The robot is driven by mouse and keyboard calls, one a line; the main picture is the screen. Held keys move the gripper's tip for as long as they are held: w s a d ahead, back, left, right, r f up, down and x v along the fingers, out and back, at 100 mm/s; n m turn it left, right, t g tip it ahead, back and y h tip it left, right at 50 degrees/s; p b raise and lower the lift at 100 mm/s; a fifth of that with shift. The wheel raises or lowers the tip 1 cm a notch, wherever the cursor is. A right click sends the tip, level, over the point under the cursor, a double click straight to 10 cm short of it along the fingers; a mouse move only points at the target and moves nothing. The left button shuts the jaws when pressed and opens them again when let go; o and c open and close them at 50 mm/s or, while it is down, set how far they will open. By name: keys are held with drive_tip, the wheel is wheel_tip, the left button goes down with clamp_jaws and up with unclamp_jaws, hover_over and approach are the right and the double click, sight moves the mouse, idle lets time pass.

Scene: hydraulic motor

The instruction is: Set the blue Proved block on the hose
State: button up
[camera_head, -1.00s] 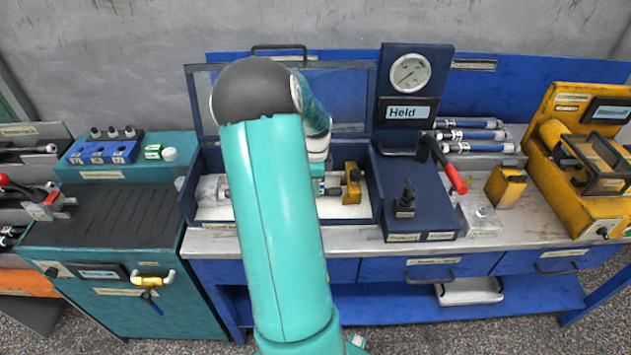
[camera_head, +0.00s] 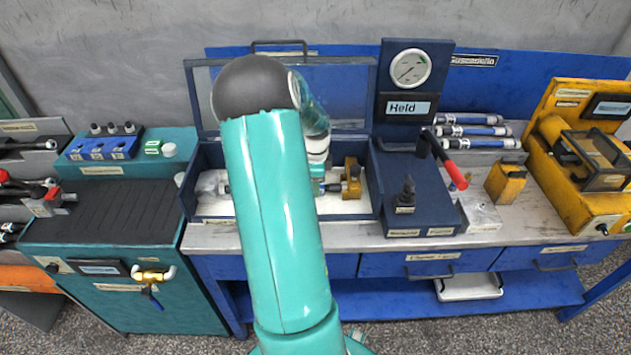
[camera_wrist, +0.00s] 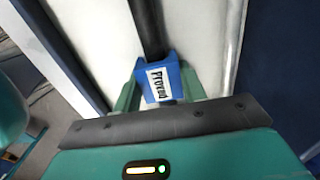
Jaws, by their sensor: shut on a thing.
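The blue block (camera_wrist: 169,90) with a white "Proved" label is in the wrist view, between the two green fingers of my gripper (camera_wrist: 160,88), which is shut on it. The black hose (camera_wrist: 148,28) runs from the top edge of that view down to the block's far end, over a pale surface. The block looks to be on or against the hose; I cannot tell how fully it is seated. In the head view my arm hides the block and most of the hose.
A dark blue open case (camera_head: 240,221) with a pale floor surrounds the work area. Inside it, a yellow block (camera_head: 352,180) stands right of my arm and a grey clamp-like piece (camera_head: 211,182) left.

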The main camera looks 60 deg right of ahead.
drive_tip(key=shift+f, duration=0.15)
drive_tip(key=o, duration=1)
drive_tip(key=shift+o, duration=0.2)
wheel_tip(320, 180, up, 14)
drive_tip(key=shift+f, duration=0.1)
